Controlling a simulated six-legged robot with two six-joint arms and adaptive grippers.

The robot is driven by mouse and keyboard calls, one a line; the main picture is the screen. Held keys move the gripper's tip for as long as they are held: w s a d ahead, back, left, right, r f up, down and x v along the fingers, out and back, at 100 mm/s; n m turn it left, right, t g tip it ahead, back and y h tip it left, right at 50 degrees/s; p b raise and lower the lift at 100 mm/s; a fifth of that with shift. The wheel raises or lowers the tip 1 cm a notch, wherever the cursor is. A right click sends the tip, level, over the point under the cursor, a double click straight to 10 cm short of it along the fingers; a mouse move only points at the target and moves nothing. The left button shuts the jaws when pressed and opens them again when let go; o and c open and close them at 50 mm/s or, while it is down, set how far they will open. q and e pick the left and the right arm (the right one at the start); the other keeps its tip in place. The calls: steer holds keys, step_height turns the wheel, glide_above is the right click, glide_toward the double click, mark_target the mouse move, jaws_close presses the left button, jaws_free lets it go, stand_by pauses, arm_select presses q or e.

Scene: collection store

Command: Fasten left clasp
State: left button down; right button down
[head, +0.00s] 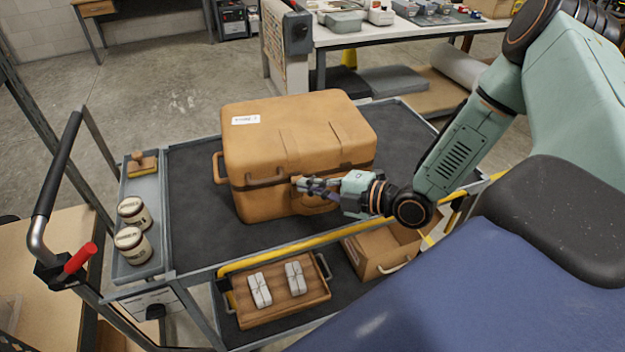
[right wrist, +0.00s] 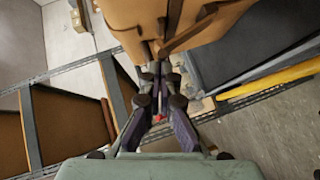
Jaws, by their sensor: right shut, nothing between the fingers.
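A tan case (head: 290,125) with a white label stands closed on the dark top of a cart, a seam running around its lower part. A handle-like bar (head: 265,179) shows on its front, left of my gripper. My right gripper (head: 299,184) is shut and empty, its fingertips close against the case front near the seam. In the right wrist view, the fingertips (right wrist: 160,78) point at the case (right wrist: 160,20), just below a strap-like part. I cannot tell whether they touch it. The left clasp cannot be made out clearly; the gripper covers part of the front. My left gripper is out of view.
The cart's grey side tray (head: 143,190) holds two labelled jars (head: 133,212) and a wooden-handled block (head: 142,163). A lower shelf carries a wooden tray (head: 275,312) with two wrapped bundles and an open box (head: 375,262). The cart top (head: 195,205) is clear around the case.

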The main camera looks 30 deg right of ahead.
steer(key=shift+w+d+r+m+g+p, duration=0.2)
steer(key=shift+w+r+g+p, duration=0.1)
steer(key=shift+w+p, duration=0.4)
steer(key=shift+w+d+r+m+g+p, duration=0.25)
steer(key=shift+w+p, duration=0.2)
steer(key=shift+p, duration=0.4)
steer(key=shift+r, duration=0.15)
steer(key=shift+r+p, duration=0.7)
steer(key=shift+p, duration=0.2)
